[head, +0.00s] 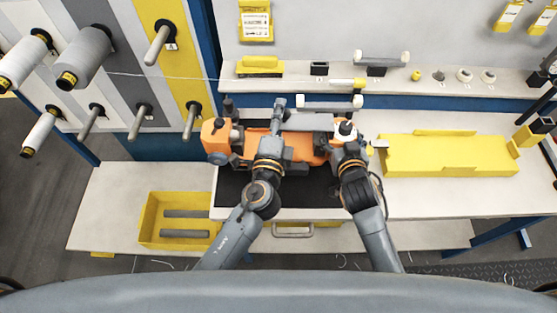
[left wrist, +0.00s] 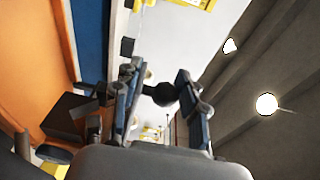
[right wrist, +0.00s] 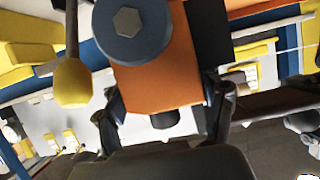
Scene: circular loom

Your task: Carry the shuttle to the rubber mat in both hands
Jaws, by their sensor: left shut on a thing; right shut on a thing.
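The shuttle (head: 299,148) is a long orange body with dark fittings at its ends. It lies crosswise in the head view, over or at the back part of the black rubber mat (head: 236,190); I cannot tell whether it touches the mat. My left gripper (head: 275,133) is at the shuttle's middle, its fingers around a dark part in the left wrist view (left wrist: 162,94), where the orange body fills the left side. My right gripper (head: 346,142) is shut on the shuttle's right end; the right wrist view shows the orange end (right wrist: 165,75) between its fingers, with a grey-blue roller.
A yellow tray (head: 450,168) stands on the bench to the right. A yellow bin (head: 147,222) with grey bars is at the lower left. A shelf (head: 300,82) with small parts runs behind. Spools (head: 85,56) hang on the rack at the left.

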